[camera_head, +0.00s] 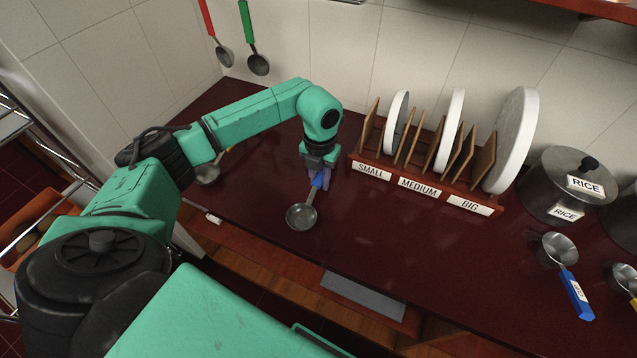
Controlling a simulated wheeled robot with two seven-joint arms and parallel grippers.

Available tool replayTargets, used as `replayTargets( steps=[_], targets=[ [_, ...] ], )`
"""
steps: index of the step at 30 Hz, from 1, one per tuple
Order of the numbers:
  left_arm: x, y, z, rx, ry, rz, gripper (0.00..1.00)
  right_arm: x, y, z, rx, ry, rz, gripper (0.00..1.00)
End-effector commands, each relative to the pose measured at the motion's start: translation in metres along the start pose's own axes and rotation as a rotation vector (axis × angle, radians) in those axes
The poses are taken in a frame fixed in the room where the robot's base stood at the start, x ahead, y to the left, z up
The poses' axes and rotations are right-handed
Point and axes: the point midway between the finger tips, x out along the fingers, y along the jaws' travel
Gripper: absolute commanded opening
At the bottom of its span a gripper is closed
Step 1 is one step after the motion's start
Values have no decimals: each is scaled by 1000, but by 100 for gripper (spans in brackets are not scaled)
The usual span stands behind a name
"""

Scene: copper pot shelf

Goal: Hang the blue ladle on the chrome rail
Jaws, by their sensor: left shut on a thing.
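The blue ladle (301,215) has a grey metal bowl and a blue handle. My left gripper (319,183) points down and is shut on the blue handle, with the bowl hanging toward the counter's front edge. Whether the bowl touches the counter is hard to tell. A red-handled ladle (224,56) and a green-handled ladle (258,65) hang against the tiled wall at the upper left. Their upper ends leave the frame, and the chrome rail is not clearly in view. My right gripper is not in view.
Another ladle (207,174) lies partly hidden behind my left arm. A wooden rack (490,198) labelled SMALL, MEDIUM and BIG holds white lids or plates. The dark red counter (420,245) is clear before the rack.

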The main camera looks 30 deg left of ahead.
Motion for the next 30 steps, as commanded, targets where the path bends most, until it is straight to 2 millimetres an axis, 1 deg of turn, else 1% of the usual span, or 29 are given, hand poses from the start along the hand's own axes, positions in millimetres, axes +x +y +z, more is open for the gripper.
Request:
replayTargets(
  steps=[8,11,13,14,17,21,23,24,27,30],
  targets=[
    [-4,0,0,0,-1,0,0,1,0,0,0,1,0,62],
    [-15,0,1,1,-4,0,0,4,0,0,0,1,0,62],
    [-28,0,1,1,-5,-1,0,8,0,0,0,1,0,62],
    [-35,0,2,1,-7,-1,0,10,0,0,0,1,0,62],
    [-67,0,2,0,-9,-1,0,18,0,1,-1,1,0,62],
    [-122,-1,1,1,-9,-2,0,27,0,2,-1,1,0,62],
    [-144,-1,1,1,-8,-2,0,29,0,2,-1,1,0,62],
    [-163,0,1,0,-8,0,0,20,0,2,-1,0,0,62],
    [-188,0,0,-1,-5,1,0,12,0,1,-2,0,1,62],
    [-199,0,0,0,-2,1,0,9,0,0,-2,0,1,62]
  ],
)
